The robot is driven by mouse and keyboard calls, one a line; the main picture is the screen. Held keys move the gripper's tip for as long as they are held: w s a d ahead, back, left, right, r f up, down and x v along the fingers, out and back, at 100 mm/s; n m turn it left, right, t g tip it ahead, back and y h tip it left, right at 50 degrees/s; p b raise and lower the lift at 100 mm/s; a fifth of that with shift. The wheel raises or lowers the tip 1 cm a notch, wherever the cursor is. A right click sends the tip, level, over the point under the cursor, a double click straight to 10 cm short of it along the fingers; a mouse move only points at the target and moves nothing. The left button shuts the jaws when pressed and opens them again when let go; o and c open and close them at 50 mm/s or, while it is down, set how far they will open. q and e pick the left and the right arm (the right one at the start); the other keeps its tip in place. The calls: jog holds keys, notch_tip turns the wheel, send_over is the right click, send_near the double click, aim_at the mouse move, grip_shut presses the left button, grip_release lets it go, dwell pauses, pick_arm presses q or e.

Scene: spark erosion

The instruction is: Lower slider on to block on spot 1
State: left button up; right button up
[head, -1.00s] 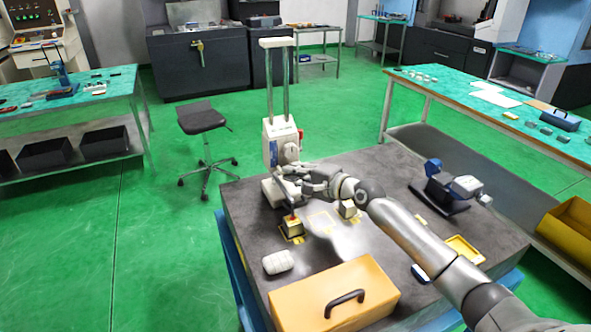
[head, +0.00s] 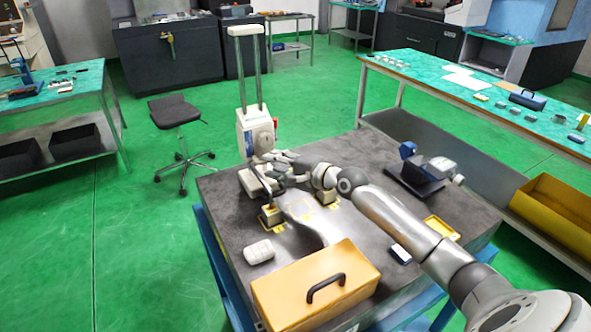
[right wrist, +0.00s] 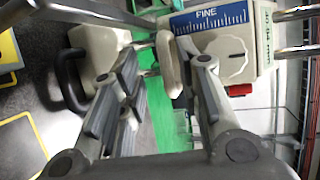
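The slider (head: 257,132) is a cream housing with a dial, carried on two upright metal columns of a height gauge on the dark table. In the right wrist view, it (right wrist: 215,45) shows a blue "FINE" scale and a white knob. My right gripper (head: 276,166) is at the slider's lower front. In the right wrist view, its fingers (right wrist: 156,82) are apart, with a cream bar (right wrist: 168,65) between them, close to the right finger. A small block (head: 270,217) sits on a yellow-marked spot below the slider's dark arm. My left gripper is out of view.
A second block (head: 326,197) stands under my right forearm. An orange case (head: 315,285), a white ribbed object (head: 258,252), a yellow tray (head: 441,228) and a dark instrument (head: 424,175) are also on the table. A stool (head: 176,112) stands behind on the left.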

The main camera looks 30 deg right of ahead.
jog(key=v, duration=1)
